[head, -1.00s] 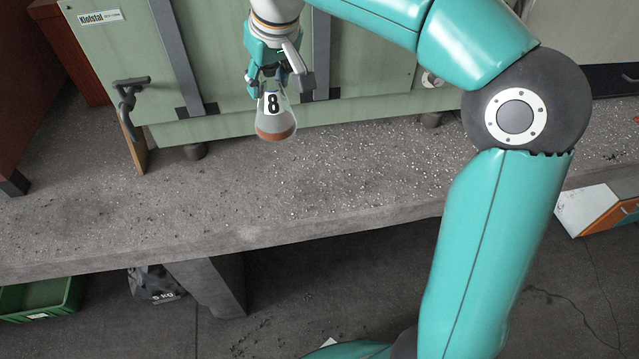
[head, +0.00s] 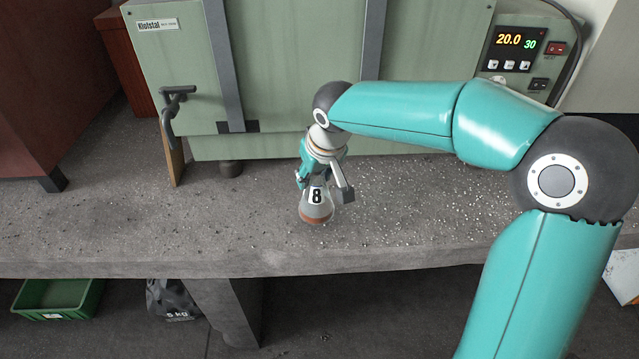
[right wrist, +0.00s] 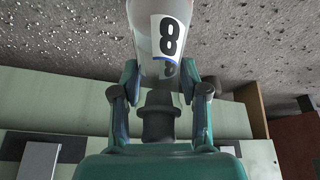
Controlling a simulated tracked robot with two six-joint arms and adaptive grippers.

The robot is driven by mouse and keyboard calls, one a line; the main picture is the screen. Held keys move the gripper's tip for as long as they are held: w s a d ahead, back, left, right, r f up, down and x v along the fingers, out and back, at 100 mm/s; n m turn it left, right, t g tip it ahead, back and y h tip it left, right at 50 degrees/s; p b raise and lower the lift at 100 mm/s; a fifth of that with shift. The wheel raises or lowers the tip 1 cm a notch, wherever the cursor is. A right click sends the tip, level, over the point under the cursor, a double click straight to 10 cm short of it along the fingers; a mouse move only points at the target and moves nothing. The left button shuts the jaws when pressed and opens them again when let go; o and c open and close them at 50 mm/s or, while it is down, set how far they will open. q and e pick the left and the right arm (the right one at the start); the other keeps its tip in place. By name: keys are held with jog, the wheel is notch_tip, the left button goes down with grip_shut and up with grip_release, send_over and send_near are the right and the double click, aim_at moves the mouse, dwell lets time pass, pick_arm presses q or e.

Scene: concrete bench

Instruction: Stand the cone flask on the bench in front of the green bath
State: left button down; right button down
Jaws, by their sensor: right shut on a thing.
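The cone flask (head: 316,208) has a white label with a black 8, a brown-orange band at its base and a dark stopper, which shows in the right wrist view (right wrist: 158,115). My right gripper (head: 318,183) is shut on its neck from above. The flask is nearly upright over the bench (head: 400,225), in front of the green bath (head: 300,70). Its base is at or very near the bench surface; I cannot tell if it touches. In the right wrist view the flask (right wrist: 160,20) runs out between the fingers (right wrist: 160,90). My left gripper is not in view.
The bath has a lever handle (head: 172,105) at left and a display panel (head: 518,48) at right. A wooden strip (head: 174,160) stands by its left corner. The bench's front edge (head: 200,265) is close ahead of the flask. The bench to the left is clear.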

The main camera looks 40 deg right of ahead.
notch_tip(320, 180, down, 2)
jog(key=shift+f, duration=0.25)
jog(key=c, duration=0.6)
grip_release()
jog(key=shift+r, duration=0.15)
jog(key=p+v, duration=0.2)
jog(key=v, duration=0.9)
jog(key=shift+s+r, duration=0.1)
jog(key=shift+r, duration=0.3)
